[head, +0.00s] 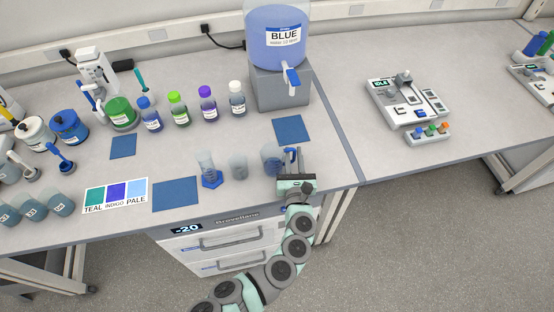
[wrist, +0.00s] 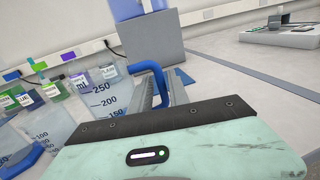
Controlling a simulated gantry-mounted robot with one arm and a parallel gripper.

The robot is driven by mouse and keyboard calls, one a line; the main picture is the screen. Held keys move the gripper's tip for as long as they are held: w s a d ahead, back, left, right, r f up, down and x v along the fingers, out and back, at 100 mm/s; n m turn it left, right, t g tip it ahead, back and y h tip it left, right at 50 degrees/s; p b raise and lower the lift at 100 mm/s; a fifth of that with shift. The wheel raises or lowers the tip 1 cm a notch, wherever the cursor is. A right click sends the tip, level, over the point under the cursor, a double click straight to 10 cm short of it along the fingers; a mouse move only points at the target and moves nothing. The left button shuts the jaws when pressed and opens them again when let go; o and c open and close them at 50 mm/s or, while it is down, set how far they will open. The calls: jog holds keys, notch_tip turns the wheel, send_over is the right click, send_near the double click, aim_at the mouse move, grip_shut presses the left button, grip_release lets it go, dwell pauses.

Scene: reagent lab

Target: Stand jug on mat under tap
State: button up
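A clear jug (head: 270,160) with a blue handle stands upright at the front of the bench. Its graduated side shows in the wrist view (wrist: 100,92). My gripper (head: 290,160) is at the jug's right side, with its fingers around the blue handle (wrist: 150,68). The handle runs between the fingers; I cannot tell whether they press on it. The blue mat (head: 293,130) lies bare behind the jug and to its right. The tap (head: 291,76) hangs from the large blue tank (head: 276,35), above and behind the mat.
Another clear vessel (head: 238,166) and a blue-based cylinder (head: 208,170) stand just left of the jug. Capped bottles (head: 208,104) line the back. The bench between jug and mat is clear. An instrument (head: 405,105) stands farther right.

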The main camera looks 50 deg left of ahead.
jog(key=x, duration=0.3)
jog(key=shift+w, duration=0.15)
jog(key=shift+c, duration=0.2)
grip_shut()
dwell(1.1)
